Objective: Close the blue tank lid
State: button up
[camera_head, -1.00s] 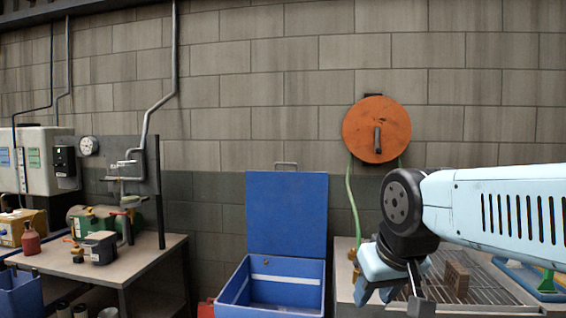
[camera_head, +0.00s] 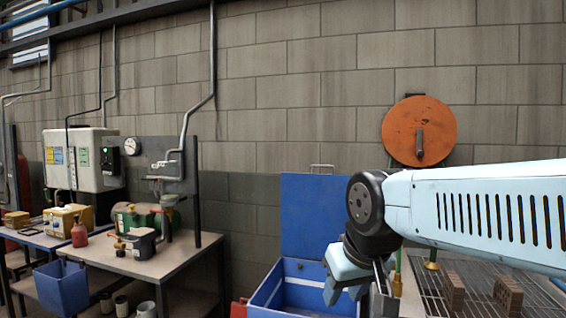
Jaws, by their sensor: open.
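The blue tank (camera_head: 262,297) stands on the floor at the lower middle, partly cut off by the bottom edge. Its blue lid (camera_head: 312,215) stands upright and open against the wall, with a grey handle (camera_head: 321,168) on its top edge. My gripper (camera_head: 356,292) is open, low and in front of the tank's right side in this view. My arm hides the lid's right edge and part of the tank's right side. I cannot tell the depth between gripper and tank.
An orange hose reel (camera_head: 418,131) hangs on the wall to the right. A grated bench (camera_head: 430,300) with brown bricks (camera_head: 508,294) lies right of the tank. A workbench (camera_head: 150,262) with tools and a blue bin (camera_head: 61,288) stand to the left.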

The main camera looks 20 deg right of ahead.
aim_at(314, 213)
jog(key=u, duration=0.1)
jog(key=i, duration=1.4)
jog(key=z, duration=0.85)
